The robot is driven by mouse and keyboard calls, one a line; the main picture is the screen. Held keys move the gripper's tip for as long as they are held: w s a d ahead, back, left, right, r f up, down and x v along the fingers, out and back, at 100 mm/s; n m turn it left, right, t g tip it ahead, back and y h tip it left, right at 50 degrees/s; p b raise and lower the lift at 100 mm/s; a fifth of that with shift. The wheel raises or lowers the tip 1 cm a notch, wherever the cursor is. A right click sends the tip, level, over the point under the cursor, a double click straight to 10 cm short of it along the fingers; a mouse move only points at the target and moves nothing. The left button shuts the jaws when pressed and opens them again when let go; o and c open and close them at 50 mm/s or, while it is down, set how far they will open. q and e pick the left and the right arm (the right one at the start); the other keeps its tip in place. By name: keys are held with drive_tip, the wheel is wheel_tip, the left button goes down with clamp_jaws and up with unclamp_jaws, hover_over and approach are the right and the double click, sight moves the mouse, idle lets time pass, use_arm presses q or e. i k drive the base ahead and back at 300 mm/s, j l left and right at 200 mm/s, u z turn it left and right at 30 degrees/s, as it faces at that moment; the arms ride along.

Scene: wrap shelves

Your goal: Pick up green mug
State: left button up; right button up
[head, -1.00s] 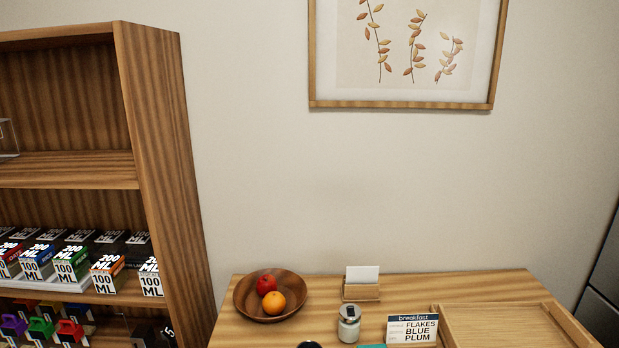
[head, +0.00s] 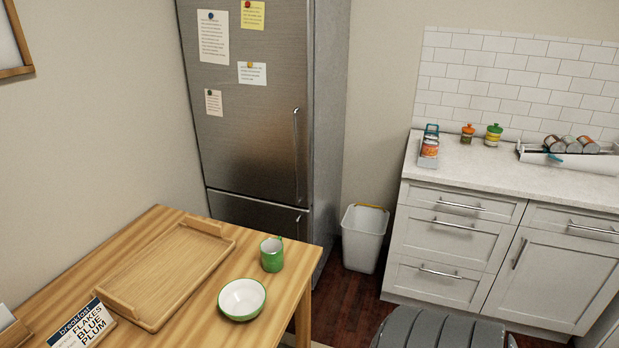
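The green mug (head: 271,254) stands upright near the right edge of the wooden table in the head view. Its rim and inside look pale, and a bit of green handle shows at its back right. A white bowl with a green rim (head: 242,299) sits just in front of it, to the left. Neither of my grippers is in view.
A wooden tray (head: 118,301) lies left of the mug, with a breakfast card (head: 82,328) in front. A steel fridge (head: 250,110) stands behind the table. A white bin (head: 364,238) and counter (head: 480,165) are to the right. A grey rounded object (head: 440,330) is at bottom right.

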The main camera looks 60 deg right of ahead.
sight(272, 250)
drive_tip(key=z, duration=1.6)
drive_tip(key=i+l, duration=0.1)
drive_tip(key=l+u, duration=0.05)
drive_tip(key=l, duration=0.05)
